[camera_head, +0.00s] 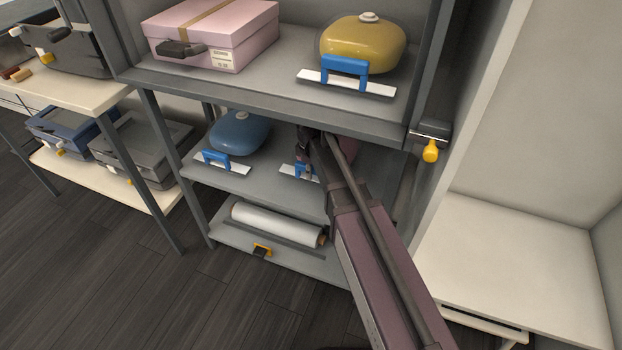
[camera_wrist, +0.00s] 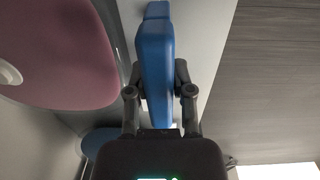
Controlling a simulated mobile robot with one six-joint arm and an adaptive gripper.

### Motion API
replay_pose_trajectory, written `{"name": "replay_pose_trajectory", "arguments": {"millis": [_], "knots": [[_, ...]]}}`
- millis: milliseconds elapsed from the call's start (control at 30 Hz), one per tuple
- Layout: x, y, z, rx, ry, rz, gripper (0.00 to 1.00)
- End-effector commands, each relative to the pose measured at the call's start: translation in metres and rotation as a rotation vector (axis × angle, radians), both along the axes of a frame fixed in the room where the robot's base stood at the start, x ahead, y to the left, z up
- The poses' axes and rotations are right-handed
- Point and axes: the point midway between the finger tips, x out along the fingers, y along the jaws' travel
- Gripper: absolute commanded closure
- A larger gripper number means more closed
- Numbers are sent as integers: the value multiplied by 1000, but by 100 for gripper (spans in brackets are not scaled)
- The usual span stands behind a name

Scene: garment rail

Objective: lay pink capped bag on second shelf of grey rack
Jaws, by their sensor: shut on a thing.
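The pink bag with its white cap (camera_wrist: 60,55) fills the left of the wrist view. In the head view my arm hides most of it. My gripper (camera_wrist: 160,95) is shut on the blue handle (camera_wrist: 155,60) on the bag's front side. In the head view my gripper (camera_head: 310,155) reaches in over the middle shelf (camera_head: 262,180) of the grey rack, right of a blue capped bag (camera_head: 240,132). The white strip under the held handle is at or just above that shelf; I cannot tell if it touches.
The shelf above holds a pink box (camera_head: 212,35) and a yellow capped bag (camera_head: 362,42). The shelf below holds a white roll (camera_head: 277,224). A rack upright with a yellow knob (camera_head: 431,151) stands right of my arm. A side table with cases (camera_head: 145,145) is at left.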

Motion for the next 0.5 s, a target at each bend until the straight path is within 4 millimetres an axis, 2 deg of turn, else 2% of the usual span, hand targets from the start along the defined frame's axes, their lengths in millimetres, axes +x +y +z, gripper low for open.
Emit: {"name": "replay_pose_trajectory", "arguments": {"millis": [267, 500], "knots": [[0, 0, -1, 0, -1, 0, 100], [0, 1, -15, 0, -1, 0, 100]]}}
